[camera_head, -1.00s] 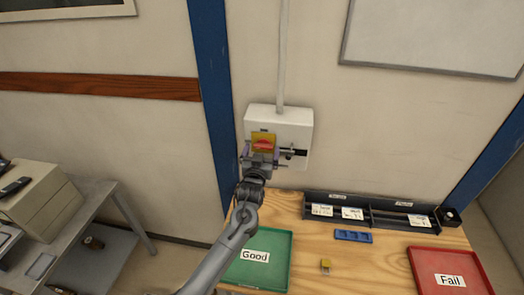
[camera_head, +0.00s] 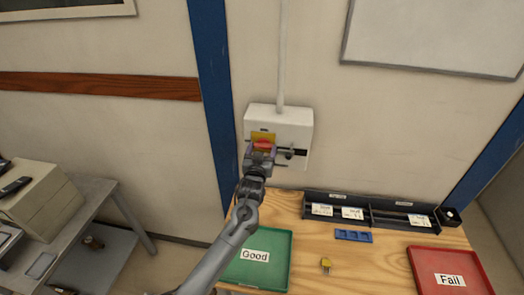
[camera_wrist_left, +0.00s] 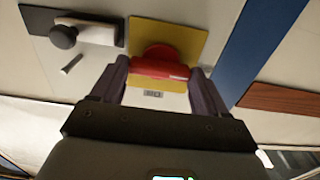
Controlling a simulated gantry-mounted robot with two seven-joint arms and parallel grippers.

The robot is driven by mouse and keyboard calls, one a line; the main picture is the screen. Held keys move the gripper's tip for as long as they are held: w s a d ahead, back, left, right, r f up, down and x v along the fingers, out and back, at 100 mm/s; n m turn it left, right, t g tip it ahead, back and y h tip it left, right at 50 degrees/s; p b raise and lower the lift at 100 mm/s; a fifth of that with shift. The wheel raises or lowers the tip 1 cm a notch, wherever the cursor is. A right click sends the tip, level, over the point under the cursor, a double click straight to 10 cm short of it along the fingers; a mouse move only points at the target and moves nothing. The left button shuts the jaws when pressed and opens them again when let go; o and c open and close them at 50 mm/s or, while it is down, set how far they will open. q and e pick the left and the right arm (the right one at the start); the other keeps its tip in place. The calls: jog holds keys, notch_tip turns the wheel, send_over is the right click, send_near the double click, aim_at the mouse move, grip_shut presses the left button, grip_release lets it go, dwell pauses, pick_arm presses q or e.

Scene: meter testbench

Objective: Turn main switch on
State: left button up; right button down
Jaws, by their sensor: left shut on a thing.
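The main switch is a red knob (camera_head: 264,144) on a yellow plate (camera_head: 262,135), set on a white box (camera_head: 278,114) on the wall. In the left wrist view the red knob (camera_wrist_left: 160,62) lies across the yellow plate (camera_wrist_left: 178,36). My left gripper (camera_head: 261,149) is at the box front, its arm rising from below. In the left wrist view the fingers of my left gripper (camera_wrist_left: 160,82) stand on either side of the knob and are shut on it. My right gripper is not in view.
A black lever with a round knob (camera_head: 290,153) sits on the box just right of my gripper; it also shows in the wrist view (camera_wrist_left: 64,36). Below are a wooden table, a green Good tray (camera_head: 283,275), a red Fail tray (camera_head: 415,258) and a black rack (camera_head: 322,225).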

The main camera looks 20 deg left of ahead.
pick_arm(q)
jog(key=m+p, duration=0.1)
jog(key=m, duration=0.2)
jog(key=shift+r+m, duration=0.1)
jog(key=shift+m, duration=0.3)
jog(key=m+p, duration=0.1)
jog(key=m, duration=0.3)
jog(key=shift+m+p, duration=0.3)
jog(key=m+p, duration=0.1)
jog(key=m, duration=0.4)
jog(key=m+p, duration=0.1)
jog(key=m, duration=0.2)
jog(key=shift+m, duration=0.8)
